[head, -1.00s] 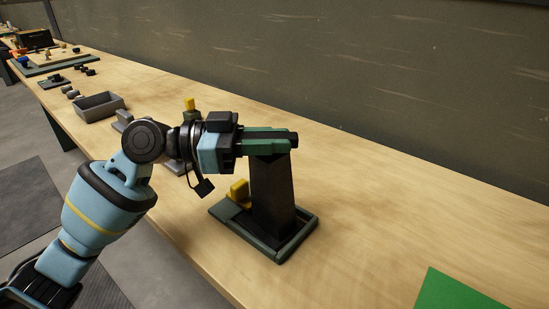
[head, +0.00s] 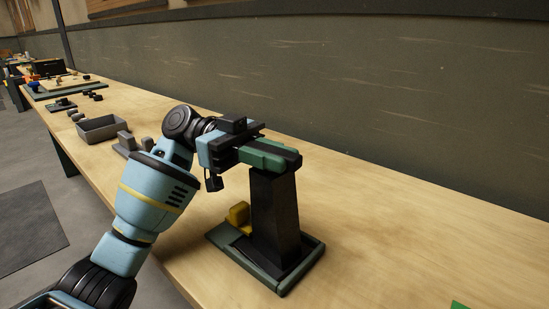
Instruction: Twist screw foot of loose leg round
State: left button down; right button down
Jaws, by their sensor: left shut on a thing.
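The loose leg (head: 274,215) is a black tapered post standing upright in a dark green tray-like holder (head: 235,262) on the bench. A yellow block (head: 239,214) sits in the holder beside the leg's left side. My left gripper (head: 279,155) is level with the top of the leg, its green fingers shut across it from the left. The screw foot at the leg's top is hidden by the fingers, so its turn cannot be seen. My right gripper is not in view.
A grey open bin (head: 103,128) and grey blocks (head: 131,142) stand behind my arm at left. Small dark parts lie farther along. A dark wall (head: 400,80) runs behind the bench.

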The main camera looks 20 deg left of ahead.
pick_arm(q)
jog(key=shift+m+g+y, duration=0.4)
jog(key=shift+m+g, duration=0.4)
jog(key=shift+g, duration=0.4)
jog(key=c, duration=1.2)
grip_release()
jog(key=shift+c, duration=0.2)
jog(key=shift+a, duration=0.15)
jog(key=v, duration=0.7)
jog(key=shift+w+a+b, duration=0.15)
jog(key=shift+a+b, duration=0.15)
jog(key=shift+b, duration=0.1)
